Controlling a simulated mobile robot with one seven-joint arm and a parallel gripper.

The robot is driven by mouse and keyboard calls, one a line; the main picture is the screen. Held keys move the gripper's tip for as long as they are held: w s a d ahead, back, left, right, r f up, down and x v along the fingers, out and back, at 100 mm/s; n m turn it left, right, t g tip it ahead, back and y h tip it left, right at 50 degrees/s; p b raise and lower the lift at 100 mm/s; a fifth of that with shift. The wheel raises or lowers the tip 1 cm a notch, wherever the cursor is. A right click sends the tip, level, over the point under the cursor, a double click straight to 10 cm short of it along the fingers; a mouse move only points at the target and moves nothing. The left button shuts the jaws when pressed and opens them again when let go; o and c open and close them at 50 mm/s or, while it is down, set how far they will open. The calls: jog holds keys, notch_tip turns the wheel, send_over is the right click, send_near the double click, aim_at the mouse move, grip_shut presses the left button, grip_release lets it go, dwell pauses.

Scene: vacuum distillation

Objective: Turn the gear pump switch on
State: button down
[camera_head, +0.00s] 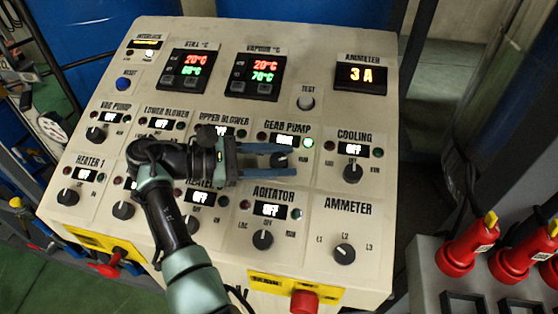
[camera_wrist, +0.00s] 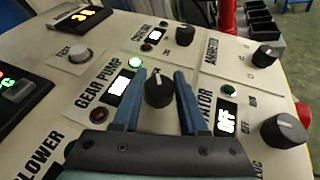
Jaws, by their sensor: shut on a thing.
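The gear pump switch (camera_head: 279,160) is a black round knob below the GEAR PUMP label on the sloped cream panel. In the wrist view the knob (camera_wrist: 158,90) shows a white pointer mark at its top edge. The green lamp (camera_head: 308,143) beside its display is lit; the red lamp (camera_wrist: 100,114) looks dark. My gripper (camera_head: 291,160) reaches in from the left, with one blue finger on each side of the knob.
The agitator knob (camera_head: 262,239), cooling knob (camera_head: 352,173) and ammeter knob (camera_head: 344,253) are close by. The test button (camera_head: 306,103) is above. A red knob (camera_head: 304,301) is at the panel's lower edge. Red plugs (camera_head: 456,256) stand at the right.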

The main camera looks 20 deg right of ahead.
jog(key=shift+c, duration=2.2)
grip_release()
jog(key=shift+w+a+b, duration=0.1)
jog(key=shift+a+b, duration=0.25)
jog(key=shift+a, duration=0.15)
jog(key=b+v, duration=0.3)
jog(key=v, duration=0.9)
jog(key=shift+r, duration=0.1)
